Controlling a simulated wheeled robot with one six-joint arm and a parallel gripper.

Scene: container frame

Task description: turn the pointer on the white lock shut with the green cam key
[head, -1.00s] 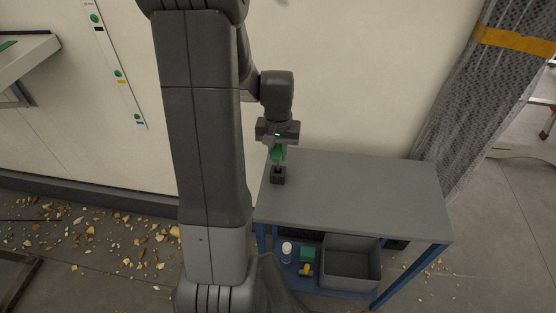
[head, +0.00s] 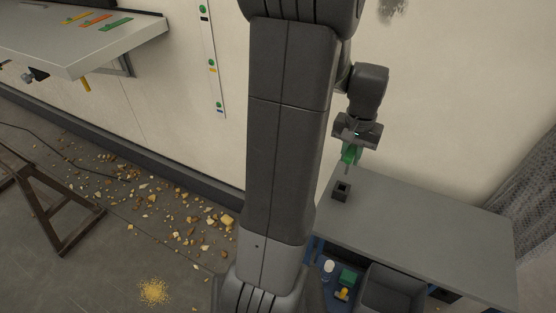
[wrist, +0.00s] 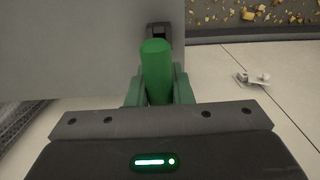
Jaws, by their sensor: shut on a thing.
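The green cam key (head: 349,154) is held in my gripper (head: 351,148), with its thin grey shaft pointing down. In the wrist view the key's green handle (wrist: 157,70) stands between the fingers of my gripper (wrist: 158,92), which are shut on it. The shaft's tip appears just above a small black block with a square opening (head: 341,191) on the grey bench. The block also shows partly behind the key in the wrist view (wrist: 159,30). I cannot make out the white lock or its pointer in these views.
The grey bench top (head: 430,225) is otherwise clear. Below it are a grey bin (head: 390,290), a green block (head: 348,276) and a white cylinder (head: 328,266). A wall shelf (head: 60,45) with coloured pieces is at upper left. Rubble (head: 190,220) lies along the wall.

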